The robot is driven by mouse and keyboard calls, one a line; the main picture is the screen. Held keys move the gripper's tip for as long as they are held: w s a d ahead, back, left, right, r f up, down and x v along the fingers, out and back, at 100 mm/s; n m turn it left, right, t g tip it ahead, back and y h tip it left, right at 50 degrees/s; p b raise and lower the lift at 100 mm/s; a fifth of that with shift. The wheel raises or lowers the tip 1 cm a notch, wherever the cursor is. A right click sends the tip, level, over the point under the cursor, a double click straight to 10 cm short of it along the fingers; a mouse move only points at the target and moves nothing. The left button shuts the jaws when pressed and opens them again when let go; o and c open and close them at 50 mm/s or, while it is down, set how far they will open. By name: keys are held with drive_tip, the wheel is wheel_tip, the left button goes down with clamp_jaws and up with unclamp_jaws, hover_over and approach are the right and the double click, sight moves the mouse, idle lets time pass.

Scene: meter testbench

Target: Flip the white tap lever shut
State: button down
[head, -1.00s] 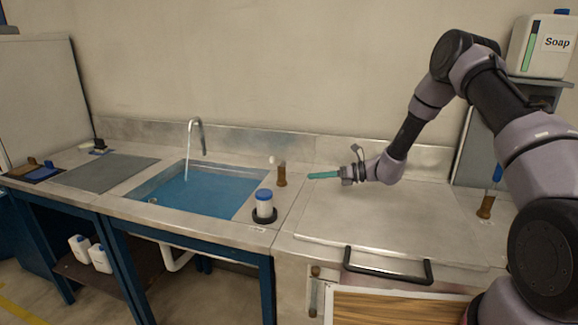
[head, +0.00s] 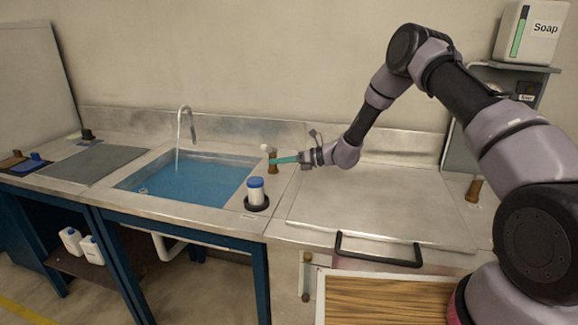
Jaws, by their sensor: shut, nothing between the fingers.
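The white tap lever (head: 265,148) is a small white knob on top of a brown post (head: 273,166) at the back right of the sink. The curved metal tap (head: 185,118) stands behind the sink, and water runs from it into the blue-filled basin (head: 185,185). My gripper (head: 272,161) is shut and empty. Its teal fingers point left and their tips overlap the brown post just below the white lever in this view. I cannot tell whether they touch it.
A blue-capped white container (head: 256,190) stands in a dark ring at the sink's right front. A flat metal lid with a black handle (head: 378,250) lies right of the sink. A soap dispenser (head: 527,32) sits on a shelf at the upper right. A grey panel (head: 95,165) lies left of the sink.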

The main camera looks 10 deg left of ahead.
drive_tip(key=shift+w+a+r, duration=0.25)
drive_tip(key=shift+r, duration=0.2)
drive_tip(key=shift+w+a+r, duration=0.2)
drive_tip(key=shift+w+r, duration=0.05)
drive_tip(key=shift+r, duration=0.2)
drive_tip(key=shift+w+r+m, duration=0.2)
drive_tip(key=shift+r+m, duration=0.25)
drive_tip(key=shift+m, duration=0.15)
drive_tip(key=w+r+m+g+y, duration=0.1)
drive_tip(key=w+r+m, duration=0.3)
drive_tip(key=m, duration=0.4)
drive_tip(key=shift+w+d+r+m+g+y, duration=0.3)
drive_tip(key=shift+w+d+r+g+y, duration=0.15)
drive_tip(key=shift+w, duration=0.6)
